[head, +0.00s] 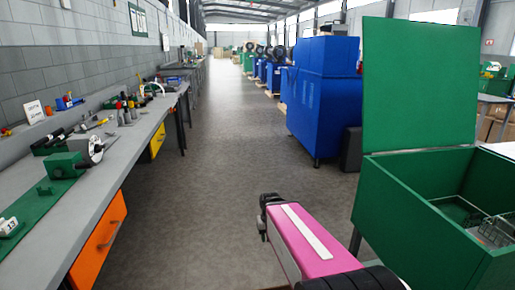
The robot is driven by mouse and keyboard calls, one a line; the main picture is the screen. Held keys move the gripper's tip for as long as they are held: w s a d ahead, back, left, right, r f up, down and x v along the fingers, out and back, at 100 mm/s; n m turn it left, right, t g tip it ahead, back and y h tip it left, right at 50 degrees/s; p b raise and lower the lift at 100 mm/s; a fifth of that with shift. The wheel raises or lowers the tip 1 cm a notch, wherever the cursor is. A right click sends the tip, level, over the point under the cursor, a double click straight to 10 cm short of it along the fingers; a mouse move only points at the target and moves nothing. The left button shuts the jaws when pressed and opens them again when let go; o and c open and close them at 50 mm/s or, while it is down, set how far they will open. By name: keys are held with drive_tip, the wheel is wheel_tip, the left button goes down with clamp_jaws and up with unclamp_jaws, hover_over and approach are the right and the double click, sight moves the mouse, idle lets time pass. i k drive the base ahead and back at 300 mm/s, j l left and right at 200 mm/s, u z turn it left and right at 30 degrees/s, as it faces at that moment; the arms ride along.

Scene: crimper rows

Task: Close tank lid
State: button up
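The green tank (405,212) stands at the right, close to me, and its near right part runs out of the picture. Its green lid (420,85) stands open, about upright along the tank's far side. A wire basket (495,232) sits inside the tank. My arm, with a pink and white link, reaches forward at the bottom centre. My gripper (266,215) is the dark part at its far end, left of the tank and apart from it and the lid. Its fingers are mostly hidden, so I cannot tell whether it is open.
A long grey workbench (120,155) with tools, a green mat (40,212) and orange and yellow drawers runs along the left wall. Blue machines (325,95) line the right of the aisle beyond the tank. The aisle floor (220,130) between is clear.

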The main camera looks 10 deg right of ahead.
sight(421, 79)
drive_tip(key=i+j+z, duration=0.1)
drive_tip(key=i, duration=1.7)
drive_tip(key=i+j+z, duration=0.1)
drive_tip(key=i+z, duration=0.35)
drive_tip(key=i+j+z, duration=0.3)
drive_tip(key=i+z, duration=0.2)
drive_tip(key=z, duration=1.8)
drive_tip(key=j+u, duration=0.4)
drive_tip(key=i+l, duration=0.05)
drive_tip(key=l, duration=0.05)
